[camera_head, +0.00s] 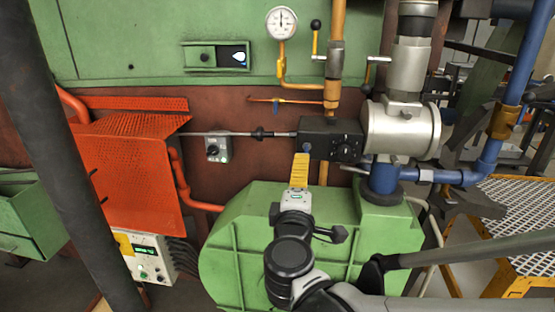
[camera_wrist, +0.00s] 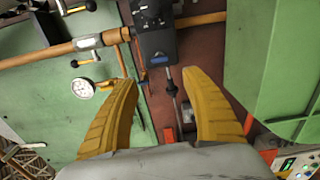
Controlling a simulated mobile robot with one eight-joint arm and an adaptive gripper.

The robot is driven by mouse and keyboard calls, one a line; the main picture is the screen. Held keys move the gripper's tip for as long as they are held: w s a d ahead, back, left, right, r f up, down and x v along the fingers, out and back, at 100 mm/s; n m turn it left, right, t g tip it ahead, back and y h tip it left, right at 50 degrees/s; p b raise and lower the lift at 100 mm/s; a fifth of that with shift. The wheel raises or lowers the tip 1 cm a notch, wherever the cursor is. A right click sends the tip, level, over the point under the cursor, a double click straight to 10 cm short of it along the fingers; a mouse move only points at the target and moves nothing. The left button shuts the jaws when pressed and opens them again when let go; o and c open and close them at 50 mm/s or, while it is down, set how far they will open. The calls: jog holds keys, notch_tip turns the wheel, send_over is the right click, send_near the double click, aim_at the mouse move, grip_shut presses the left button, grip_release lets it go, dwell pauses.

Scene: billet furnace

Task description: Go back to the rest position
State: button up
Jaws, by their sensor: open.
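My gripper (camera_head: 301,170) is raised in front of the green housing, with its yellow fingers pointing up at the underside of a black actuator box (camera_head: 331,138). In the wrist view my gripper (camera_wrist: 163,90) has its two yellow fingers spread wide apart. Nothing is held between them. The black box (camera_wrist: 154,32) and its thin rod (camera_wrist: 173,92) show beyond the gap between the fingers. I cannot tell from the head view whether the fingertips touch the box.
A green housing (camera_head: 235,245) stands below and behind my arm. A silver cylinder (camera_head: 402,130) and blue pipe (camera_head: 462,177) are at right, a perforated orange guard (camera_head: 125,165) at left. A pressure gauge (camera_head: 281,22) hangs above. A control box (camera_head: 150,265) sits lower left.

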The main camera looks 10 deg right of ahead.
jog(key=s+d+f+m+g+b, duration=0.3)
jog(key=s+d+f+m+g, duration=0.4)
jog(key=s+d+f+m, duration=0.3)
jog(key=s+a+f+m+g+y+b, duration=0.1)
jog(key=s+a+f+m+g+y, duration=0.2)
jog(key=s+f, duration=0.4)
jog(key=s+a+m+y, duration=0.1)
jog(key=a+y, duration=0.1)
jog(key=shift+s+a+m+y, duration=0.25)
jog(key=shift+a+m+y, duration=0.05)
jog(key=shift+a, duration=0.1)
